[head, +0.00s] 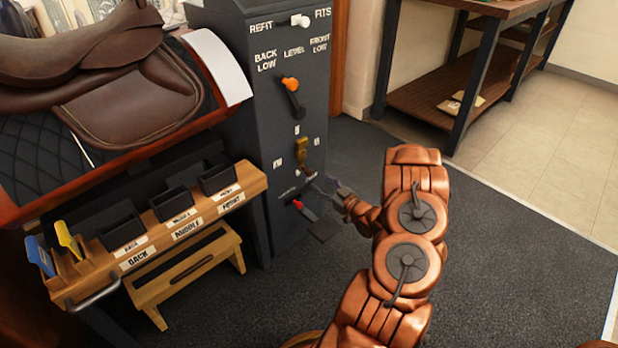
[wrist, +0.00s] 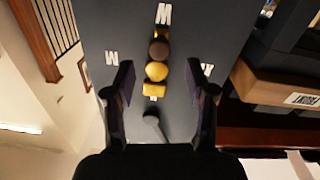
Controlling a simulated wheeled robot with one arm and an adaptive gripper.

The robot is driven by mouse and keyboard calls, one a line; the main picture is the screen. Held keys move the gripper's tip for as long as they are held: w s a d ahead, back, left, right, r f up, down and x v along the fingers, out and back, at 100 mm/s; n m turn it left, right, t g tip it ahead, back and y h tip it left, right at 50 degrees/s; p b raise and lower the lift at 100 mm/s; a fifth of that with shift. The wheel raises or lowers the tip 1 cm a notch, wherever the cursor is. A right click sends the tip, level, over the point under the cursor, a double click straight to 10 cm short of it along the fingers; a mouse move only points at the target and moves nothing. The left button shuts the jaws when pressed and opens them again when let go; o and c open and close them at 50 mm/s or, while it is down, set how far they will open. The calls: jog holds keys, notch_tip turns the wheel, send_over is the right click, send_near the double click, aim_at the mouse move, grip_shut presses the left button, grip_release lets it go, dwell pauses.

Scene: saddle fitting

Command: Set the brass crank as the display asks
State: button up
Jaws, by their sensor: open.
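The brass crank (head: 302,150) is on the front of the dark grey cabinet, below an orange-knobbed lever (head: 290,84). Its brass part (wrist: 156,72) and brown knob (wrist: 159,48) show in the wrist view. In the head view the knob end is lower. My gripper (head: 325,187) is low in front of the cabinet, right of and below the crank. In the wrist view my gripper (wrist: 160,82) is open, with the crank seen between its fingers; contact cannot be told. Small display lettering is unreadable.
A white knob (head: 300,20) sits between REFIT and FITS. A red-tipped part (head: 298,204) is low on the cabinet. At left are a brown saddle (head: 125,95) and a wooden bench (head: 85,275) with labelled bins. Carpet (head: 510,235) is clear at right.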

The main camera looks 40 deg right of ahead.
aim_at(311, 174)
jog(key=shift+w+d+b, duration=0.15)
jog(key=shift+w+b, duration=0.2)
jog(key=shift+w, duration=1.55)
jog(key=shift+w+d+b, duration=0.15)
jog(key=shift+w+b, duration=0.15)
jog(key=shift+w, duration=1.55)
jog(key=shift+c, duration=0.4)
grip_shut()
